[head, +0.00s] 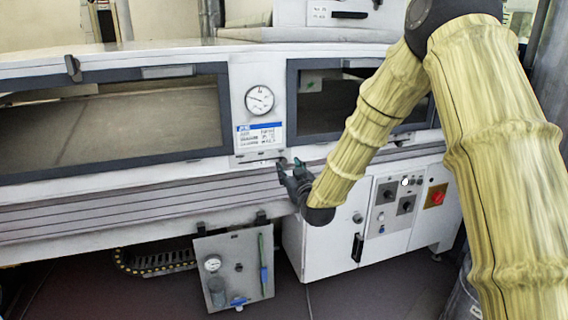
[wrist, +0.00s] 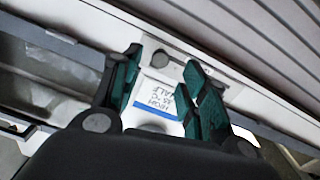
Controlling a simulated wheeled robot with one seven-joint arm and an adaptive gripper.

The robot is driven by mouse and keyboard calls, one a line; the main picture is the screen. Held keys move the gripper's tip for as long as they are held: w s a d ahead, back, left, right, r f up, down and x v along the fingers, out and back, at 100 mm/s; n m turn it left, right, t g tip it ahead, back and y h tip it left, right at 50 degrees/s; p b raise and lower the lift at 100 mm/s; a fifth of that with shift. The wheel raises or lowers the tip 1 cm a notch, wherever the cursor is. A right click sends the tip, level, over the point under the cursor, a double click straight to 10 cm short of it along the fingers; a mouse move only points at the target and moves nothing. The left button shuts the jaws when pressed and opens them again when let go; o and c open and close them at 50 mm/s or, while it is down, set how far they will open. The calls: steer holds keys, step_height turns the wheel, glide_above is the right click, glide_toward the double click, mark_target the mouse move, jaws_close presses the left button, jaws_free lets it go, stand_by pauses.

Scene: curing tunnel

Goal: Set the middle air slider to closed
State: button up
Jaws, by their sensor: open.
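The middle air slider (head: 264,162) looks like a narrow slot in the white panel, just under the round gauge and its label. Its setting cannot be read. My gripper (head: 284,168) is at the right end of this slot, its fingertips close to the panel. The knob seems to belong to the slider. The fingers stand apart, and contact with the knob cannot be told.
A gauge (head: 259,99) and a blue-striped label (head: 260,136) are above the slot. Dark-framed windows (head: 110,115) flank the panel. A control box (head: 400,210) with a red switch (head: 436,196) is below right. A grey plate (head: 235,268) hangs below the ribbed front.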

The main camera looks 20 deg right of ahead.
mark_target(284, 162)
steer(key=w, duration=0.6)
steer(key=shift+w, duration=0.35)
jaws_close()
